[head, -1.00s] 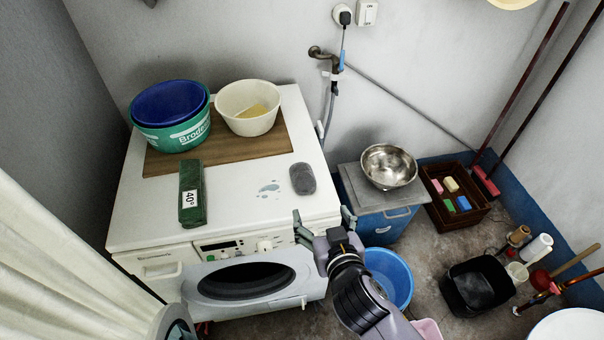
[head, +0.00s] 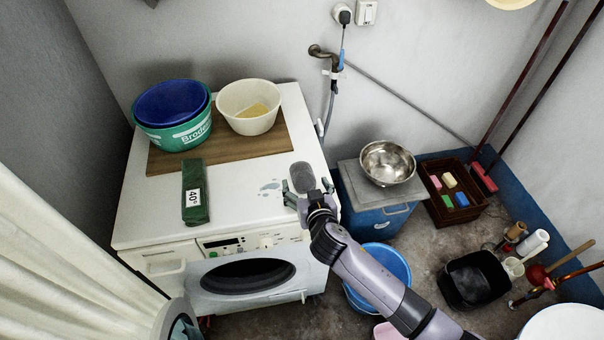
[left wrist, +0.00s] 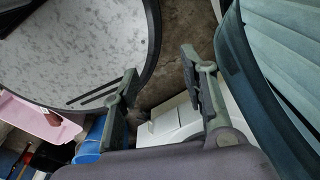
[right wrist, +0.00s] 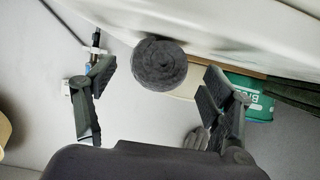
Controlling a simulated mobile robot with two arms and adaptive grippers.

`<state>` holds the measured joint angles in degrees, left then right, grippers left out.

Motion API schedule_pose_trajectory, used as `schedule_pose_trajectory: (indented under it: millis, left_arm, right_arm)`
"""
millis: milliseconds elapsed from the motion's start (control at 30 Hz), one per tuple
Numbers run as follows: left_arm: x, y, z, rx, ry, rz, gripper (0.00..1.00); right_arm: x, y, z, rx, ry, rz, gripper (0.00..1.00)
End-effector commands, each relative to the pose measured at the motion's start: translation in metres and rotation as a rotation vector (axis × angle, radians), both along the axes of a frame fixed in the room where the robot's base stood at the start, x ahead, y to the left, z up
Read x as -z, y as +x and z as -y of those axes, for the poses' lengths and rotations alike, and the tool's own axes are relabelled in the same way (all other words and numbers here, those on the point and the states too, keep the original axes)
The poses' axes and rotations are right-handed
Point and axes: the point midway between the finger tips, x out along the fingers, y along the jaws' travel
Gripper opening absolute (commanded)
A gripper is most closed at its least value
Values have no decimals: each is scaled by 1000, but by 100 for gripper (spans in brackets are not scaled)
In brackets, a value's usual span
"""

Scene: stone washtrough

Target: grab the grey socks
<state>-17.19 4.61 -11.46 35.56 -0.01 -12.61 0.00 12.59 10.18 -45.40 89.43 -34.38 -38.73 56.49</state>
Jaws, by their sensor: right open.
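The grey socks (head: 303,176) are a dark grey rolled bundle on the white top of the washing machine (head: 240,205), near its right front. My right gripper (head: 308,188) is open at the near side of the bundle. In the right wrist view the socks (right wrist: 160,64) show as a round end between the two spread fingers (right wrist: 157,80), with gaps on both sides. My left gripper (left wrist: 165,92) is open and empty in the left wrist view; I cannot make it out in the head view.
A green box marked 40° (head: 194,195) lies left of the socks. A board (head: 225,150) with a green-blue basin (head: 172,116) and a cream bowl (head: 249,107) stands behind. A steel bowl (head: 387,162) sits on a blue cabinet at right. A curtain (head: 60,230) hangs at left.

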Motion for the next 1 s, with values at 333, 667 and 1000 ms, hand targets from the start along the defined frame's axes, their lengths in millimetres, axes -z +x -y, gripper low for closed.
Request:
schedule_pose_trajectory:
  millis: [333,667,1000]
  left_arm:
    - [-3,0,0,0,0,0,40]
    - [-3,0,0,0,0,0,40]
    - [-3,0,0,0,0,0,40]
  right_arm:
    - [9,21,-5,-1,-1,-1,76]
    - [9,21,-5,-1,0,-1,64]
    - [10,21,-5,-1,0,-1,41]
